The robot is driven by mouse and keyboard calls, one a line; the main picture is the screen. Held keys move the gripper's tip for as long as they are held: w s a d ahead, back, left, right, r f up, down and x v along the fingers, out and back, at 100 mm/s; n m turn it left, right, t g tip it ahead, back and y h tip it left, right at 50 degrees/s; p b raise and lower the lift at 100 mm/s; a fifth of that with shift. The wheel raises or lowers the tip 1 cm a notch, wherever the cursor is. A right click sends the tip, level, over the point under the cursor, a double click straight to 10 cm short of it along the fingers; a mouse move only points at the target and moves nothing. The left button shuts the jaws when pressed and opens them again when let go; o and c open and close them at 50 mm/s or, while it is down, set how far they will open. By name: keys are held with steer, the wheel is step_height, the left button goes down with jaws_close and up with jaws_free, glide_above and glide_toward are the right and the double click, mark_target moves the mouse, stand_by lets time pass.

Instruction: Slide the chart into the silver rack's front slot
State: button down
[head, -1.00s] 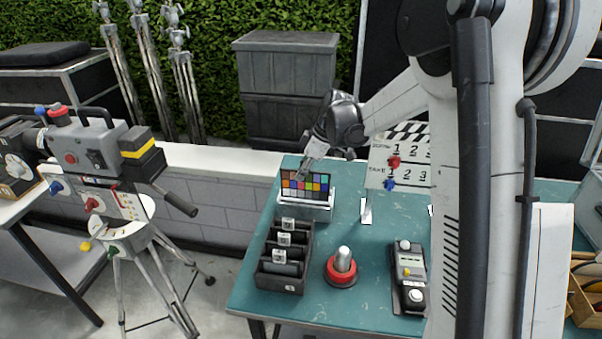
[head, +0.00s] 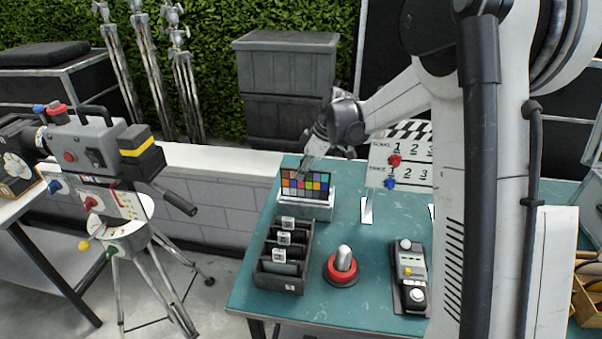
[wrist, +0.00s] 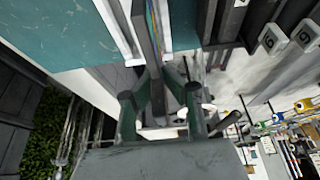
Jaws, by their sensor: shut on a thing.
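The chart (head: 306,184), a dark board with rows of coloured squares, stands nearly upright at the silver rack (head: 303,211) on the teal table. Its lower edge meets or sits behind the rack's front wall, so I cannot tell how deep it is or in which slot. My gripper (head: 305,167) is shut on the chart's upper edge. In the wrist view, the gripper's fingers (wrist: 160,92) pinch the chart (wrist: 150,38), seen nearly edge-on, with pale rack walls (wrist: 113,27) beside it. The chart's bottom edge is hidden.
A black slotted box (head: 303,262) stands in front of the rack, with a red-based silver knob (head: 342,267) and a grey control box (head: 410,278) to its right. A clapperboard (head: 400,160) stands right of the rack. A camera on a tripod (head: 105,160) is at left.

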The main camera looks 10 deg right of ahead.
mark_target(296, 197)
steer(key=shift+f, duration=0.1)
stand_by(0.3)
steer(key=shift+f+b, duration=0.35)
steer(key=shift+b, duration=0.1)
steer(key=shift+f+b, duration=2.15)
steer(key=shift+f, duration=0.75)
steer(key=c, duration=1.8)
jaws_free()
steer(key=shift+r, duration=0.1)
steer(key=v, duration=1.2)
